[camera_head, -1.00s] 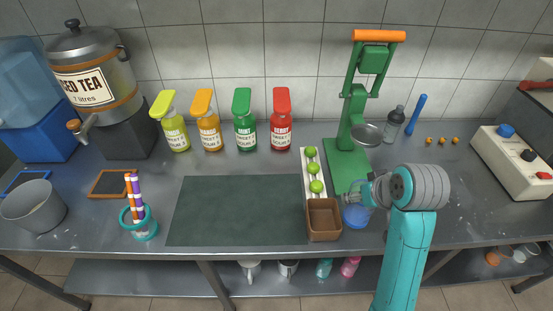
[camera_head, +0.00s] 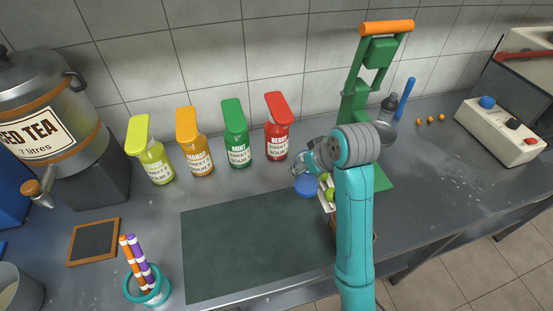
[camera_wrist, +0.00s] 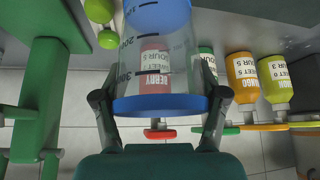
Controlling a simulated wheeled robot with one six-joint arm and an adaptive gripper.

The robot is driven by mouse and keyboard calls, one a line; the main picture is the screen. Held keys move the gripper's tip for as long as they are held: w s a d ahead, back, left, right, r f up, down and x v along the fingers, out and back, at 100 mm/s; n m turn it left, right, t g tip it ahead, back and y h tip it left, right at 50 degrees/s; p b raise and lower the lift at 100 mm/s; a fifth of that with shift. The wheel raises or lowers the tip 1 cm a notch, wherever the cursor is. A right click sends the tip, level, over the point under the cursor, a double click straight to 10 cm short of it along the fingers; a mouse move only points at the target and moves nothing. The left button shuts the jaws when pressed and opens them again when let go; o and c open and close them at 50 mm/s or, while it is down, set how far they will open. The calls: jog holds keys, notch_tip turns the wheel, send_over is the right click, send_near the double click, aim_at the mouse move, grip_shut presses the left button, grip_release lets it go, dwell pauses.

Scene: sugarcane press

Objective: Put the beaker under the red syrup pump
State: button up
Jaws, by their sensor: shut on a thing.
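The clear beaker (camera_head: 306,187) with blue ends is held by my gripper (camera_head: 302,170), just in front of and a little right of the red syrup pump bottle (camera_head: 277,140). In the wrist view my gripper (camera_wrist: 161,105) has its dark fingers on both sides of the beaker (camera_wrist: 160,103), shut on it. The beaker's graduation marks show, and the red bottle (camera_wrist: 152,62) shows through its clear wall. The bottle's red spout points toward the front. Whether the beaker touches the table, I cannot tell.
Green (camera_head: 237,145), orange (camera_head: 195,150) and yellow (camera_head: 153,160) pump bottles stand left of the red one. The green press (camera_head: 356,100) and a tray of limes (camera_head: 327,195) are at the right, partly behind my arm. A dark mat (camera_head: 255,240) lies clear in front.

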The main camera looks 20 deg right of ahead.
jog(key=w+f, duration=0.2)
jog(key=w, duration=0.2)
jog(key=w+a+f, duration=0.1)
jog(key=w+f, duration=0.1)
jog(key=w, duration=0.2)
jog(key=w+a+f, duration=0.1)
jog(key=w+f, duration=0.2)
jog(key=w, duration=0.1)
jog(key=shift+a+f, duration=0.1)
jog(key=shift+a, duration=0.15)
jog(key=o, duration=1.4)
jog(key=v, duration=1.2)
